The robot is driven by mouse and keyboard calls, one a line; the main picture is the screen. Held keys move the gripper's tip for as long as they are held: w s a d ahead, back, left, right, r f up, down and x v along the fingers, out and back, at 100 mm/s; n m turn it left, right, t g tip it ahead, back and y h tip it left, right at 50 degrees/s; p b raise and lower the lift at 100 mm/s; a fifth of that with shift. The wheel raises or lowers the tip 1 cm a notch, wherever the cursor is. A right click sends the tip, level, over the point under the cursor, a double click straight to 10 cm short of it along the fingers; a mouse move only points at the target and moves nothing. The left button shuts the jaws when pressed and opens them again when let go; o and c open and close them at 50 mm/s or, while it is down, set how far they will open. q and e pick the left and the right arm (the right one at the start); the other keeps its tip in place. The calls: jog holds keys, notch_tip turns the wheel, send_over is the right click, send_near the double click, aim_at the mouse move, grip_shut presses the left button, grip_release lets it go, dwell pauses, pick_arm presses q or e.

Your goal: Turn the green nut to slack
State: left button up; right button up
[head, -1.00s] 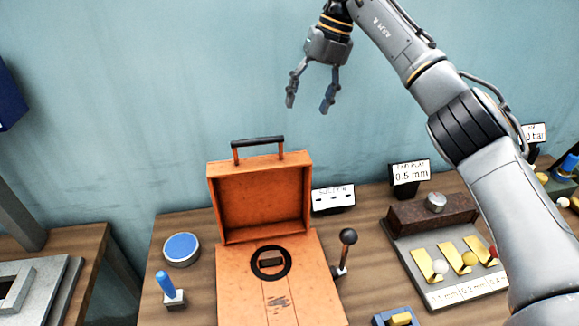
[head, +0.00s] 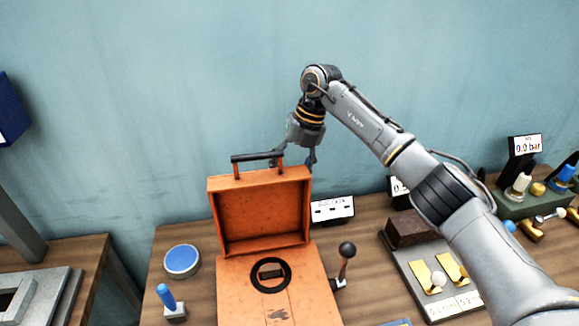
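I cannot make out a green nut in the head view. My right gripper (head: 293,160) hangs fingers down from the arm coming in from the right. It is behind the handle of the orange case (head: 263,215). Its fingers look spread apart with nothing between them, and the handle and lid partly hide them. The case stands open on the wooden table, lid upright, with a black ring (head: 271,276) on its base. My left gripper is not in view.
A ball-topped lever (head: 345,258) stands right of the case. A blue-topped round tin (head: 182,261) and a blue peg (head: 166,297) stand left. A grey plate with yellow strips (head: 422,276) and a green-based fixture (head: 516,207) with a 0.0 bar sign (head: 526,147) are right.

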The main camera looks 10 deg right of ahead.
jog(key=shift+a+f, duration=0.1)
jog(key=shift+f, duration=0.15)
jog(key=c, duration=1.2)
